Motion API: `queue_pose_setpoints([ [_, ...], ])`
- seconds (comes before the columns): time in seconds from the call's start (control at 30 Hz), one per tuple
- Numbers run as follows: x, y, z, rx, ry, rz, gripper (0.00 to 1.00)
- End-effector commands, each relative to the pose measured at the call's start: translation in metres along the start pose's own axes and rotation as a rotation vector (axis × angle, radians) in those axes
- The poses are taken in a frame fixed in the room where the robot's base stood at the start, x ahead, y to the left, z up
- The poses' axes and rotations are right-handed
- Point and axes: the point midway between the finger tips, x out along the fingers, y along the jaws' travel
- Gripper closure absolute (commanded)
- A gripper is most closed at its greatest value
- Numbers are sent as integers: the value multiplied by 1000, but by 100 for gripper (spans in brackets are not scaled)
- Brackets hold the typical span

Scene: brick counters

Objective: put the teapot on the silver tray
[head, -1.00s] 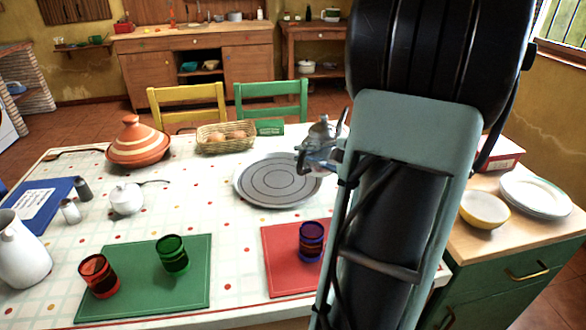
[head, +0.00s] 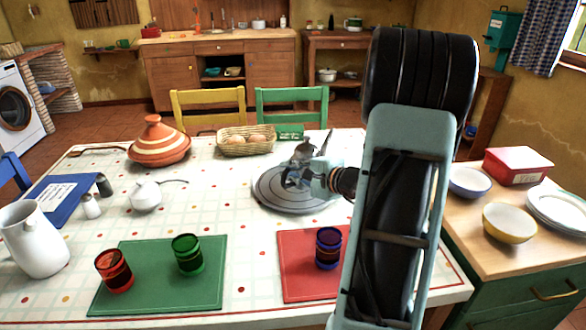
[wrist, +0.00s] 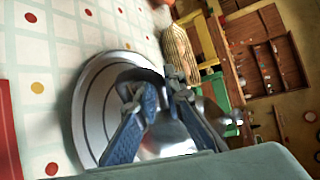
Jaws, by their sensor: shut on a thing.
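The silver metal teapot (head: 303,151) is largely hidden behind my gripper in the head view; its shiny body (wrist: 170,137) also shows in the wrist view. My gripper (head: 293,176) is shut on the teapot, with both blue-grey fingers (wrist: 155,95) close against it in the wrist view. The round silver tray (head: 268,196) lies flat on the table, and its ringed left side (wrist: 88,112) shows in the wrist view. The teapot appears over the back right part of the tray. I cannot tell whether its base touches the tray.
A basket of eggs (head: 245,146) and an orange tagine (head: 159,143) stand behind. A red mat (head: 297,284) with a blue cup (head: 328,248) lies in front of the tray. The tablecloth between bowl and tray is clear.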

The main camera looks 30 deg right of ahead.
Motion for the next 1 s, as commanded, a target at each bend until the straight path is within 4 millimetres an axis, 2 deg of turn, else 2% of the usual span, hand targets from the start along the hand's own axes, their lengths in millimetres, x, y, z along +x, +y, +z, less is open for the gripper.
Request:
queue_pose_setpoints([
  [0.2,10,24,-6,-3,-3,-5,100],
  [0.6,12,28,-7,-5,-3,-6,100],
  [0.63,12,31,-7,1,-1,1,88],
  [0.77,11,30,-7,1,-1,1,74],
  [1.0,12,31,-6,2,-3,2,73],
])
